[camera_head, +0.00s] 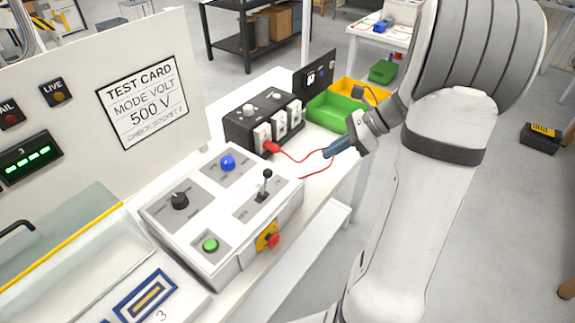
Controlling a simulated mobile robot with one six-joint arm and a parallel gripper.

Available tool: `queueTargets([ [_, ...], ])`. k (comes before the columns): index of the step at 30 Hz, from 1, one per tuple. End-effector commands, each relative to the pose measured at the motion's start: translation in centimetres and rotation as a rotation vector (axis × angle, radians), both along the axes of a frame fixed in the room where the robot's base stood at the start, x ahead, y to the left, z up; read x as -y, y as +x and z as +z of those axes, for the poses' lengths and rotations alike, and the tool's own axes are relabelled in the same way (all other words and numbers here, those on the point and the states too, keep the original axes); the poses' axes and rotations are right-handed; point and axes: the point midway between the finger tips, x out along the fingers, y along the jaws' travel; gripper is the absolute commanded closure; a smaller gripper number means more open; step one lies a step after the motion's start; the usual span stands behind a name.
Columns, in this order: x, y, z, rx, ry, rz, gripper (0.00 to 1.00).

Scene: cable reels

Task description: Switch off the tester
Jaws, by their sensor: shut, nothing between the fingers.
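The tester's control box (222,215) stands on the white bench, left of centre. Its top carries a black knob (179,200), a blue knob (228,163), a black-topped lever (265,186) and a lit-looking green button (210,245). A red switch on a yellow plate (267,237) sits on its right side face. The panel behind shows a test card (145,103) reading "MODE VOLT 500 V". My gripper (328,153) is shut and empty, up and right of the control box and apart from the switch in the picture.
A black socket box (262,118) behind the control box holds a red plug with a red lead (300,160) trailing near my gripper. Green and yellow bins (337,112) stand beyond. A clear cover with a yellow edge (62,245) lies at left.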

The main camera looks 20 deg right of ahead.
Motion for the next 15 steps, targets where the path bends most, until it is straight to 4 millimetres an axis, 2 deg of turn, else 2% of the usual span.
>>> queueTargets([
  [8, -0.2, 0.0, -0.1, 0.001, -0.002, 0.004, 1.00],
  [15, -2.6, 0.5, -2.1, -0.002, 0.000, 0.007, 1.00],
])
